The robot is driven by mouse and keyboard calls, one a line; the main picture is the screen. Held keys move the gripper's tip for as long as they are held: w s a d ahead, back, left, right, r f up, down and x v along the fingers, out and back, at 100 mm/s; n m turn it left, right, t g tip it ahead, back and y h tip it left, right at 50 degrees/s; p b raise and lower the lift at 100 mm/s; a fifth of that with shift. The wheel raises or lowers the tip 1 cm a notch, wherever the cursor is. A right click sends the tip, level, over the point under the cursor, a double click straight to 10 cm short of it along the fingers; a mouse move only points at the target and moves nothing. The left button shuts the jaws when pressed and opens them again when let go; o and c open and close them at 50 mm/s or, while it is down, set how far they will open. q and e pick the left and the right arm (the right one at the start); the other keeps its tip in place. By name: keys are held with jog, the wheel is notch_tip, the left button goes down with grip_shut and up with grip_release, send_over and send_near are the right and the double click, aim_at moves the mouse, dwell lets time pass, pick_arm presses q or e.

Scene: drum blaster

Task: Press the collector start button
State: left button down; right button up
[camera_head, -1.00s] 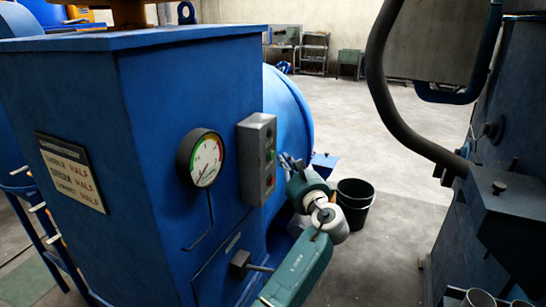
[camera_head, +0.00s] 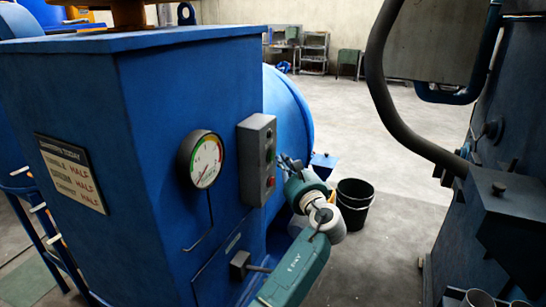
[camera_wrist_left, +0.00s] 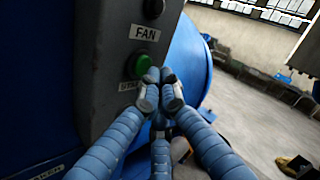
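The grey control box (camera_head: 257,160) is fixed to the side of the blue cabinet. Its green button (camera_head: 270,156) sits above a red one (camera_head: 271,181). In the left wrist view the green button (camera_wrist_left: 140,66) is under a FAN label (camera_wrist_left: 145,32), with a second label below it partly hidden by my fingers. My left gripper (camera_head: 287,162) is beside the box's front. In the wrist view the left gripper's fingertips (camera_wrist_left: 161,88) are drawn together, empty, just below and right of the green button. Contact cannot be told. My right gripper is out of view.
A round pressure gauge (camera_head: 203,158) is on the cabinet left of the box, with a lever (camera_head: 245,264) below. A black bucket (camera_head: 354,203) stands on the floor behind my arm. Dark machinery with a thick hose (camera_head: 380,85) is at right.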

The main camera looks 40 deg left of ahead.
pick_arm(q)
jog(key=shift+s+a, duration=0.15)
jog(key=shift+a, duration=0.45)
dwell(0.7)
jog(key=shift+d, duration=0.1)
jog(key=shift+w+d, duration=0.2)
jog(key=shift+d, duration=0.5)
jog(key=d, duration=0.2)
jog(key=w+d, duration=0.1)
jog(key=d, duration=0.2)
jog(key=shift+w+b, duration=0.1)
jog(key=shift+b, duration=0.3)
jog(key=shift+a, duration=0.1)
dwell(0.6)
